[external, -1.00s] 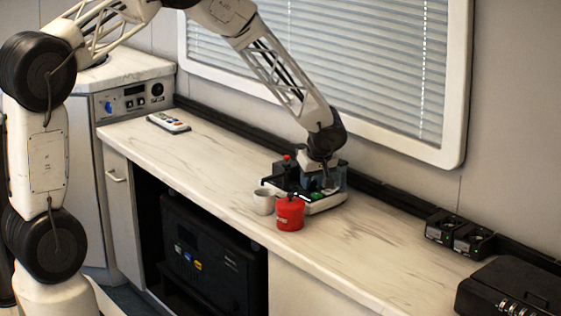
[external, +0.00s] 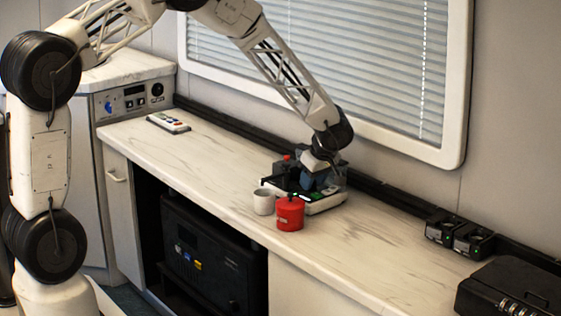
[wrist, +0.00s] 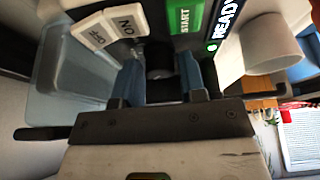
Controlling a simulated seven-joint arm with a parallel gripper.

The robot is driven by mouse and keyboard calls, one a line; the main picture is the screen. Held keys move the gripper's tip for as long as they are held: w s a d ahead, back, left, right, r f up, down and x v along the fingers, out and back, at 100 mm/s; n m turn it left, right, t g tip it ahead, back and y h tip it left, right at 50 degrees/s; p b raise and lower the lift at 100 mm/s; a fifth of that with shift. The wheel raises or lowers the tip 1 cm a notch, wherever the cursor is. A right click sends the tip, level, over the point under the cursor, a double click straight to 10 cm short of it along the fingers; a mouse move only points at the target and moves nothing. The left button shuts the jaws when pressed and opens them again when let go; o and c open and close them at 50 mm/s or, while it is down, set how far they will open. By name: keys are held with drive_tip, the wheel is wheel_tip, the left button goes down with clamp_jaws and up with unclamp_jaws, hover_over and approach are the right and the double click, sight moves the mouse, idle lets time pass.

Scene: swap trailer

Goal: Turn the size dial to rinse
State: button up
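The machine with the dial (external: 325,203) stands on the counter. In the wrist view it shows a green START button (wrist: 185,18), a white ON/OFF rocker switch (wrist: 110,27) and a READY label (wrist: 228,20). A round black dial (wrist: 159,60) sits between the two blue fingers of my gripper (wrist: 160,78). The fingers are apart, one on each side of the dial; I cannot tell whether both touch it. In the external view my gripper (external: 318,182) is down at the machine, tilted, and the dial is hidden. The dial's markings, including rinse, cannot be read.
A white cup (external: 263,202) and a red canister (external: 290,214) stand close in front of the machine. A remote-like device (external: 168,123) lies far left. Two black chargers (external: 459,236) and a black case (external: 515,297) are to the right. The counter between is clear.

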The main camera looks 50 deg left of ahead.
idle(0.3)
drive_tip(key=v, duration=0.7)
drive_tip(key=shift+r, duration=0.4)
drive_tip(key=shift+d, duration=0.15)
drive_tip(key=s+d+r+m+t+h, duration=0.15)
drive_tip(key=s+r+m, duration=0.35)
drive_tip(key=s+r, duration=0.7)
drive_tip(key=s+d+r+m+h, duration=0.1)
drive_tip(key=s+d+r+m, duration=0.25)
drive_tip(key=s+r, duration=0.85)
drive_tip(key=s+d+r+m+h, duration=0.1)
drive_tip(key=s+m, duration=0.4)
drive_tip(key=s, duration=0.9)
drive_tip(key=s+d+r+m+t+h, duration=0.1)
drive_tip(key=s+m, duration=0.4)
drive_tip(key=s, duration=0.8)
drive_tip(key=shift+s+d+r, duration=0.35)
drive_tip(key=shift+d+r, duration=0.3)
drive_tip(key=shift+d, duration=0.25)
